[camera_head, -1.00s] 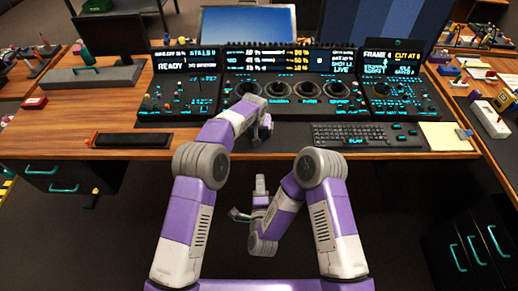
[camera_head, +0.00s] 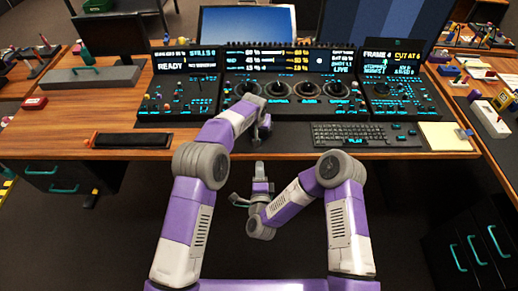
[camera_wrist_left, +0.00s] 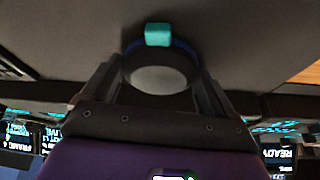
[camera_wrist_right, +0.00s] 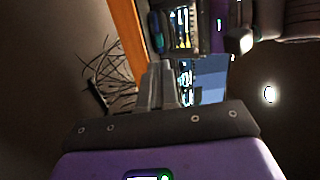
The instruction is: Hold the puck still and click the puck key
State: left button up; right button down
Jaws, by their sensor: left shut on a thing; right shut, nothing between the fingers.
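The puck (camera_wrist_left: 160,78) is a round dark body with a pale grey face and a blue rim in the left wrist view. A teal key (camera_wrist_left: 158,34) sits at its far edge. My left gripper (camera_wrist_left: 160,85) is shut around the puck, a finger on each side. In the head view my left gripper (camera_head: 265,125) is at the desk's front, left of the keyboard, and its arm hides the puck. My right gripper (camera_head: 260,168) is shut and empty, in front of the desk edge and lower. Its closed fingers (camera_wrist_right: 165,85) show in the right wrist view.
The control panel (camera_head: 285,98) with dials and lit screens stands behind my left gripper. A keyboard (camera_head: 365,135) and notepad (camera_head: 445,136) lie to the right, a dark tray (camera_head: 130,140) to the left. Free room lies in front of the desk.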

aim_at(259, 149)
jog(key=w, duration=0.9)
jog(key=shift+a, duration=0.15)
jog(key=shift+w, duration=1.1)
pick_arm(q)
jog(key=shift+s+f, duration=0.1)
jog(key=shift+d, duration=0.1)
pick_arm(e)
jog(key=shift+s, duration=0.4)
pick_arm(q)
jog(key=shift+f, duration=0.15)
pick_arm(e)
jog(key=s, duration=1.3)
jog(key=shift+s, duration=0.25)
